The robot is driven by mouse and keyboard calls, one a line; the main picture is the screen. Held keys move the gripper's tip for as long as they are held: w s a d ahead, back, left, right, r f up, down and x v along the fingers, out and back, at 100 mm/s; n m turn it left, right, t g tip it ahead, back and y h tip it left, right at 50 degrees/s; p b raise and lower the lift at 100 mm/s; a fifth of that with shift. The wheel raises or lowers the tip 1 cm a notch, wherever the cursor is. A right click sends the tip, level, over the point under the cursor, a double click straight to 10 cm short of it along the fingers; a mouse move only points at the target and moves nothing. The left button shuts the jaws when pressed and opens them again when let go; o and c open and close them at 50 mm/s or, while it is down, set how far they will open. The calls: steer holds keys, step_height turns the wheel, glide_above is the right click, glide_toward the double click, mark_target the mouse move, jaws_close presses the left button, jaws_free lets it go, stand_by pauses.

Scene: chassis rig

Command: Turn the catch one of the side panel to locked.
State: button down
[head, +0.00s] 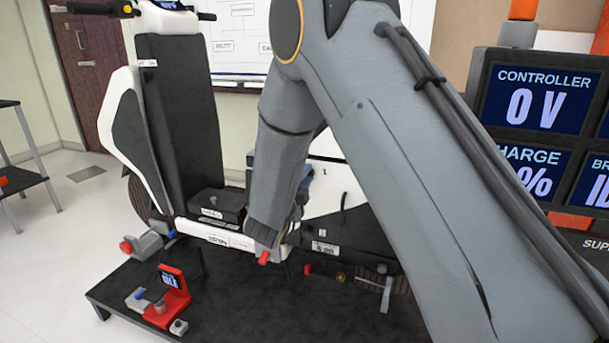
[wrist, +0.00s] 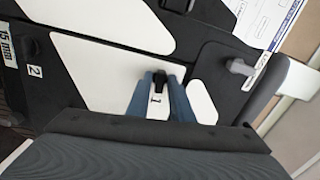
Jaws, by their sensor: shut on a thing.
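The white side panel (wrist: 100,75) fills the middle of the wrist view, set in a dark frame. It also shows in the head view (head: 324,198), partly behind my arm. Catch one (wrist: 160,75) is a small black knob beside the printed number 1. My gripper (wrist: 160,86) has its two blue fingers on either side of this knob and is shut on it. In the head view a blue part of my gripper (head: 307,180) shows at the panel, mostly hidden by my arm. The fingers hide part of the catch, so I cannot tell its exact turn.
A second black catch (wrist: 28,44) sits beside the number 2. A grey knob (wrist: 240,67) is on the dark frame at right. The scooter stands on a black bench (head: 235,300), with a red device (head: 170,300) at its front left.

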steer(key=shift+a+r+n+p, duration=0.1)
steer(key=shift+n+p, duration=4.55)
steer(key=shift+n, duration=3.55)
steer(key=c, duration=1.8)
jaws_free()
steer(key=v, duration=0.7)
steer(key=shift+s, duration=0.35)
